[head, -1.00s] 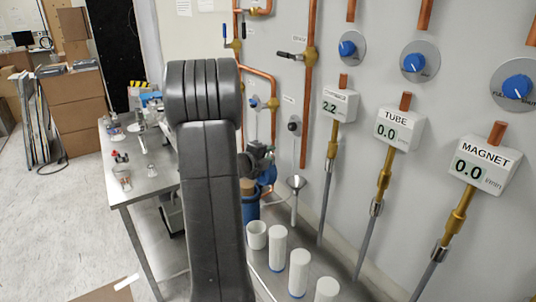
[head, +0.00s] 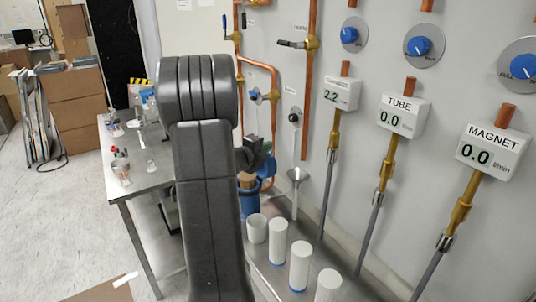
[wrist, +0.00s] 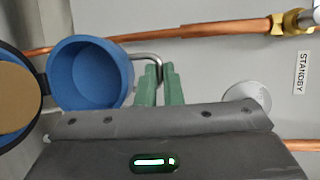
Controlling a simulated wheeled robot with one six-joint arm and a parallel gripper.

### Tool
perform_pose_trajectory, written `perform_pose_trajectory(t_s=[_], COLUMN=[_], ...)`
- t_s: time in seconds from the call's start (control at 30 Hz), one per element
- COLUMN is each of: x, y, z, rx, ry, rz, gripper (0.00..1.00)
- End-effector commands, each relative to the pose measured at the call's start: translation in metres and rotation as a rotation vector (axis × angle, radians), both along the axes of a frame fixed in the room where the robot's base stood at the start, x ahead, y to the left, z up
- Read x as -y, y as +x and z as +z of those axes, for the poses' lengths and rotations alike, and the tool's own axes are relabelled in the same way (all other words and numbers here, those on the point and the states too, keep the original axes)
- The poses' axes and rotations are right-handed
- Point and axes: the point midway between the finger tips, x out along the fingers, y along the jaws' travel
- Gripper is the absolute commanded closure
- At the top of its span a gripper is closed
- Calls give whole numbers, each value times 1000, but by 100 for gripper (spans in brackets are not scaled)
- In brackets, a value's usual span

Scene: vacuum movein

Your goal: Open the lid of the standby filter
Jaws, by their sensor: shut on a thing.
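The standby filter shows in the wrist view at the left edge as a dark round rim around a tan filter disc (wrist: 14,97). Its blue lid (wrist: 88,75) stands open beside it, with the hollow inside facing the camera. A bent metal handle (wrist: 146,57) runs from the lid to my gripper (wrist: 160,75), whose green fingers are shut on it. In the head view the blue filter housing (head: 249,207) shows beside my arm with the tan top exposed. The blue lid (head: 266,165) is up behind it, and my arm hides part of both.
Copper pipes (wrist: 215,30) and a STANDBY label (wrist: 303,72) are on the wall close to my gripper. White cylinders (head: 300,265) stand on the ledge at right. A metal table (head: 135,185) stands at left. Open floor (head: 50,220) lies further left.

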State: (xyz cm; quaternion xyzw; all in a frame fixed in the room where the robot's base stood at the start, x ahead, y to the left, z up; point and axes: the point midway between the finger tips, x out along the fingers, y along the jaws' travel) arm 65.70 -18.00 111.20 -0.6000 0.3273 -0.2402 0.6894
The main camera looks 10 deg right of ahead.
Motion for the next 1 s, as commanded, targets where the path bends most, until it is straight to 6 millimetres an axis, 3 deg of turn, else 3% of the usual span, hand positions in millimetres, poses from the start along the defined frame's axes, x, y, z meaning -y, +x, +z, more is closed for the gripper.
perform_pose_trajectory(t_s=[0.03, 0.4, 0.83, 0.97, 1.0], x=[-3, -17, -19, -18, -18], y=[-1, -6, -7, -7, -7], z=[-7, -3, 1, 1, 1], rx=[8, 48, 54, 54, 54], ry=[-15, -129, -146, -146, -146], rz=[3, 2, -1, -1, -1], gripper=[100, 100, 100, 72, 71])
